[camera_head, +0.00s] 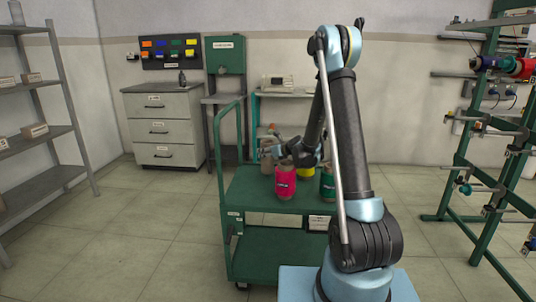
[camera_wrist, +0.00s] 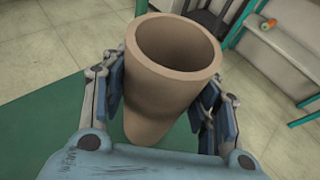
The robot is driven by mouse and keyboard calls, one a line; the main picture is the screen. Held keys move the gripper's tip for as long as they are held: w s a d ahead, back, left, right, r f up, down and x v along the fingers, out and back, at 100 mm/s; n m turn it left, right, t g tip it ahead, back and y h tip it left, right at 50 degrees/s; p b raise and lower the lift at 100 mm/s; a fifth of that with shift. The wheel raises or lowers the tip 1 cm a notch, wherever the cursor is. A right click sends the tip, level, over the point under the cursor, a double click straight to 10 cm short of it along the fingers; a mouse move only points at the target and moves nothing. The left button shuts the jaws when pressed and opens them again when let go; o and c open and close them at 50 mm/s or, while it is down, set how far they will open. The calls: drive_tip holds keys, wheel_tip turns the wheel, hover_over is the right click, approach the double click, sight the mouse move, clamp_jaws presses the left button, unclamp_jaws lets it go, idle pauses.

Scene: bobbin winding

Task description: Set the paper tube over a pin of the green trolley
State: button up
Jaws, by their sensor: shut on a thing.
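My gripper (camera_wrist: 160,92) is shut on the brown paper tube (camera_wrist: 172,75), with one finger pad against each side. The tube's open mouth faces the wrist camera and its lower end is over the green deck. In the head view the tube (camera_head: 266,160) shows small at the back left part of the green trolley (camera_head: 252,200), partly behind a pink spool. It looks roughly upright. I cannot tell whether its lower end touches the deck. No bare pin shows in either view; any pin under the tube is hidden.
A pink spool (camera_head: 285,183), a yellow spool (camera_head: 306,175) and a green spool (camera_head: 327,184) stand on the trolley close to the tube. The trolley's handle (camera_head: 217,150) rises at the left. A green rack (camera_head: 490,130) stands at right, drawers (camera_head: 165,125) behind.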

drive_tip(key=shift+f, duration=0.15)
drive_tip(key=shift+f, duration=1)
drive_tip(key=o, duration=1.2)
drive_tip(key=shift+c, duration=0.2)
